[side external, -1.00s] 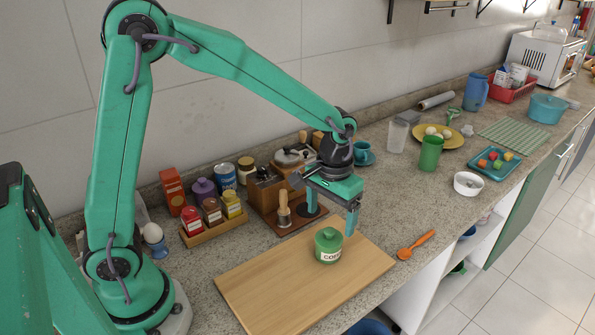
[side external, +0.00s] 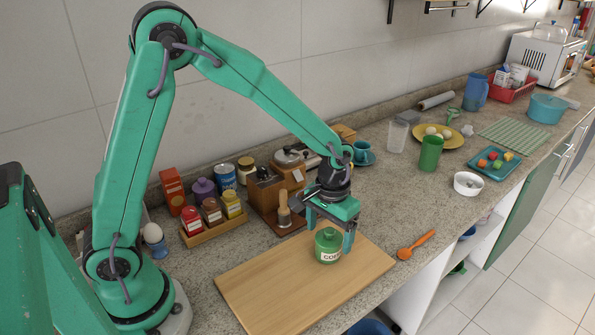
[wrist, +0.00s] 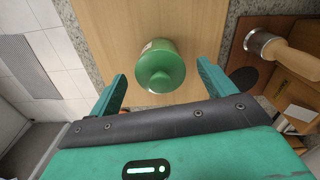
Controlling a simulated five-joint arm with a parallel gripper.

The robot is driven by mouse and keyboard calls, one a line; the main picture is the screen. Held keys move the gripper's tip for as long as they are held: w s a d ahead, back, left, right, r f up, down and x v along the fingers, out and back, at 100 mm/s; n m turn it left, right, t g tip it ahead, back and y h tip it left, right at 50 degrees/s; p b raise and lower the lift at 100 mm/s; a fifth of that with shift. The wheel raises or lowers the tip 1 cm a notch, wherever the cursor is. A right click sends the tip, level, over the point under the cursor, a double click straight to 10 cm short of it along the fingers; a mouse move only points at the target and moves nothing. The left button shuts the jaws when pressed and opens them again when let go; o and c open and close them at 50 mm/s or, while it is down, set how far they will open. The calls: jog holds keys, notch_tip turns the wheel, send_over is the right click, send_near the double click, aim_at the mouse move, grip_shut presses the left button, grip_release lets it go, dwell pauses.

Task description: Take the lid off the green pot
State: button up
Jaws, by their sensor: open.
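The green pot (side external: 328,255) stands upright on the wooden cutting board, with a white label on its front. In the wrist view the lid (wrist: 159,78) shows from above, ahead of and between the fingers. My gripper (side external: 329,238) is open and empty, pointing down at the pot, with its fingers at about lid height in the side view. In the wrist view my gripper (wrist: 165,93) has a finger on either side of the pot, with gaps to both. I cannot tell whether anything touches.
The wooden cutting board (side external: 265,300) has bare room around the pot. An orange spoon (side external: 416,244) lies to its right. A wooden-handled tamper (side external: 284,213) on a stand and a spice rack (side external: 213,230) are behind and left.

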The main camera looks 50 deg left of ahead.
aim_at(330, 230)
jog(key=shift+c, duration=0.2)
jog(key=c, duration=1)
jog(key=shift+c, duration=0.2)
jog(key=shift+r, duration=0.1)
jog(key=shift+r, duration=0.45)
notch_tip(330, 230, up, 3)
jog(key=shift+r, duration=0.1)
jog(key=s+d+r, duration=0.6)
jog(key=s+d, duration=0.2)
jog(key=shift+d+r, duration=0.35)
jog(key=shift+r, duration=0.05)
